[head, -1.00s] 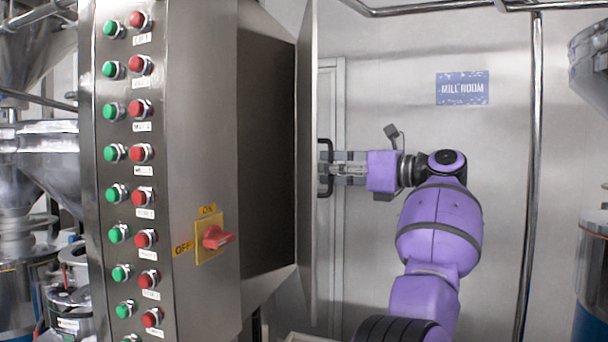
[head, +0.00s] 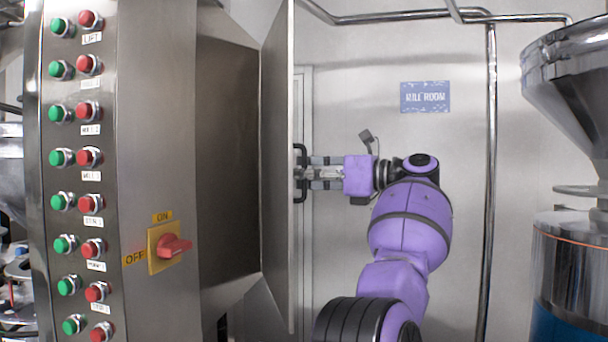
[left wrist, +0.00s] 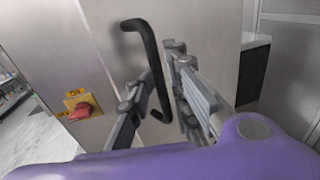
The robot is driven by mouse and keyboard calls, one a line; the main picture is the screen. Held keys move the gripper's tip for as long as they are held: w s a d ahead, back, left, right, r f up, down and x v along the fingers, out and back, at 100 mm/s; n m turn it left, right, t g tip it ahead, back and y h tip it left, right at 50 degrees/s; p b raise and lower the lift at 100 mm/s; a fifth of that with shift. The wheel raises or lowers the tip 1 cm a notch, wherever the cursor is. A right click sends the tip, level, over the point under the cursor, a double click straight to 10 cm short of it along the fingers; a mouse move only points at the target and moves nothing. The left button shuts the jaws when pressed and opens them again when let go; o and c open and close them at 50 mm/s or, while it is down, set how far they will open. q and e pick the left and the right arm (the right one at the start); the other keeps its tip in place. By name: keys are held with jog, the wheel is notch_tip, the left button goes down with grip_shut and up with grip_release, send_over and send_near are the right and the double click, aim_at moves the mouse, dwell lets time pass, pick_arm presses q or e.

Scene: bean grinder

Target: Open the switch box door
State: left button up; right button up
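The grey metal switch box door (head: 277,165) is a tall panel seen nearly edge-on in the head view. Its black handle (head: 300,185) is on the right face. My left gripper (head: 312,173) is at the handle. In the left wrist view the handle (left wrist: 148,45) is a bent black bar on the door face (left wrist: 215,35). The fingers of my left gripper (left wrist: 165,80) stand apart, with the bar between them and visible room beside it. Whether the fingers touch the bar is unclear. My right gripper is not in view.
The switch box (head: 155,100) carries green and red buttons and a red rotary switch (head: 173,246), at left. A "MILL ROOM" sign (head: 425,97) and a vertical pipe (head: 491,190) are on the back wall. A metal hopper (head: 565,70) stands at right.

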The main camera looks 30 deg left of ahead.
pick_arm(q)
jog(key=d, duration=0.7)
jog(key=shift+d, duration=0.3)
jog(key=shift+w, duration=0.1)
